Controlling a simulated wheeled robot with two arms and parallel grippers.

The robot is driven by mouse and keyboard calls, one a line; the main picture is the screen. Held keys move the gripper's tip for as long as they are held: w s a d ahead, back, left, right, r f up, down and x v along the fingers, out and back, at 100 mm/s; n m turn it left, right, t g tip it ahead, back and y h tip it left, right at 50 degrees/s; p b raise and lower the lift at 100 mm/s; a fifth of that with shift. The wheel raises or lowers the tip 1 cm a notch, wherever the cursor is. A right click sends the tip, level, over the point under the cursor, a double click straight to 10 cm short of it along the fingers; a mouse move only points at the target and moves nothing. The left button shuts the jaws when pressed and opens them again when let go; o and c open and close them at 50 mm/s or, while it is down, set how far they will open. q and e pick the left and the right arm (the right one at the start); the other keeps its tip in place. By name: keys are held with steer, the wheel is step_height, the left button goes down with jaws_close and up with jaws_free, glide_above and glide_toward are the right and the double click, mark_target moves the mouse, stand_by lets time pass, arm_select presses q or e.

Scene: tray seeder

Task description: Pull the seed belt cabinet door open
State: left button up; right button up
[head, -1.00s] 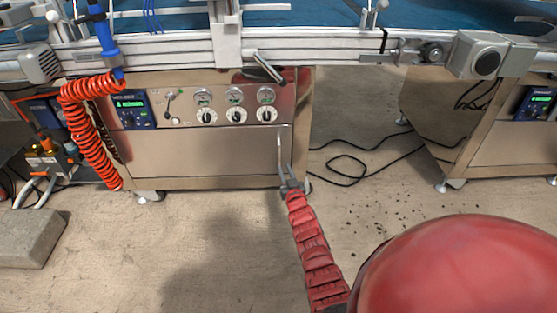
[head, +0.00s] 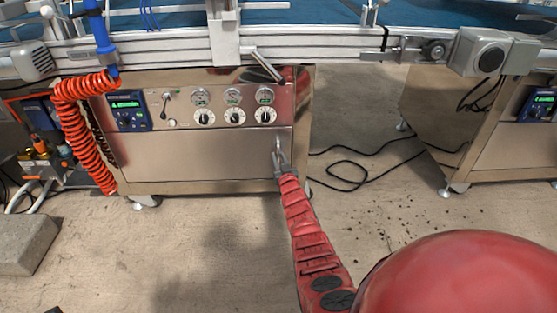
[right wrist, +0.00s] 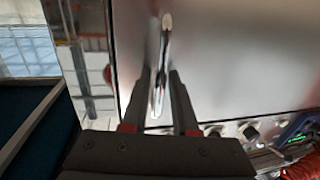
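The seed belt cabinet door (head: 200,158) is a plain steel panel below a row of dials and looks shut, flush with the cabinet. Its upright bar handle (head: 278,146) is near the door's right edge. My right gripper (head: 281,160) is at the handle's lower part. In the right wrist view the handle (right wrist: 166,40) runs between the two dark fingertips (right wrist: 160,74), with a gap showing on both sides, so the gripper is open around it. The door panel (right wrist: 235,50) fills much of that view. My left gripper is not in view.
A conveyor frame (head: 150,52) crosses above the cabinet, with a lever (head: 268,66) over its right side. A coiled orange hose (head: 85,130) hangs at the left. A concrete block (head: 25,243) lies at lower left. Black cable (head: 345,180) lies right. The floor before the door is clear.

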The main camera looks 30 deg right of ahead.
steer(key=shift+c, duration=0.2)
jaws_close()
stand_by(1.3)
